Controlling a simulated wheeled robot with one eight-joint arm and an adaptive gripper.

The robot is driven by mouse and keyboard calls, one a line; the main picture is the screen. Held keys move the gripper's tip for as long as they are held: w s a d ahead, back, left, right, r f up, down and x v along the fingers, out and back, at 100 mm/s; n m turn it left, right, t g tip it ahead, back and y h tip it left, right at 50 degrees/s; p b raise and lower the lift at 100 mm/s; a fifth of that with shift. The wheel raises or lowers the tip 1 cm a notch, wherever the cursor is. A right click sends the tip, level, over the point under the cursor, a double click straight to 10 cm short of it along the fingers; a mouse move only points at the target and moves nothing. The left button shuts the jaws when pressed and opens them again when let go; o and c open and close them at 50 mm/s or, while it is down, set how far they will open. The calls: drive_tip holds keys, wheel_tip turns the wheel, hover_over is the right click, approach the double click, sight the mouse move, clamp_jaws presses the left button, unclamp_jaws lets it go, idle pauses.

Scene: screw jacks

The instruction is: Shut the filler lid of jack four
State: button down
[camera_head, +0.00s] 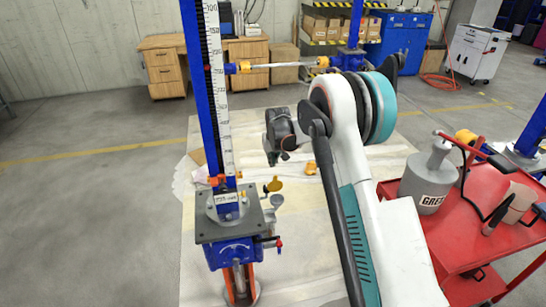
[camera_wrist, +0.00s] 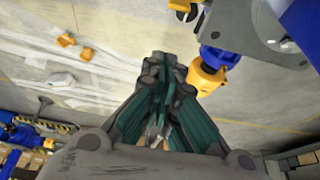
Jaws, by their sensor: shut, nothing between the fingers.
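The nearest jack, with a blue body (camera_head: 228,252) and a grey top plate (camera_head: 205,229), stands left of my arm in the head view. Its small label is not readable as a number. A yellow lid-like part (camera_head: 273,184) stands up beside the plate's right edge, above a round grey part (camera_head: 277,201). My gripper (camera_head: 285,155) hangs above and slightly right of that yellow part, apart from it. In the wrist view my gripper (camera_wrist: 167,62) is shut and empty. A yellow part (camera_wrist: 206,76) on a blue fitting is just right of the fingertips; whether they touch is unclear.
A red cart (camera_head: 450,225) with a grey canister (camera_head: 430,178) stands right of my arm. A blue post with a scale (camera_head: 217,85) rises from the near jack. Another jack with a shaft (camera_head: 285,65) stands behind. Yellow pieces (camera_head: 311,168) lie on the pale floor sheet.

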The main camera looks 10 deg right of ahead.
sight(275, 184)
drive_tip(key=s, duration=0.1)
drive_tip(key=s+f+b, duration=0.1)
drive_tip(key=s, duration=0.1)
drive_tip(key=shift+s+f+b, duration=0.2)
drive_tip(key=shift+f+b, duration=0.15)
idle(0.4)
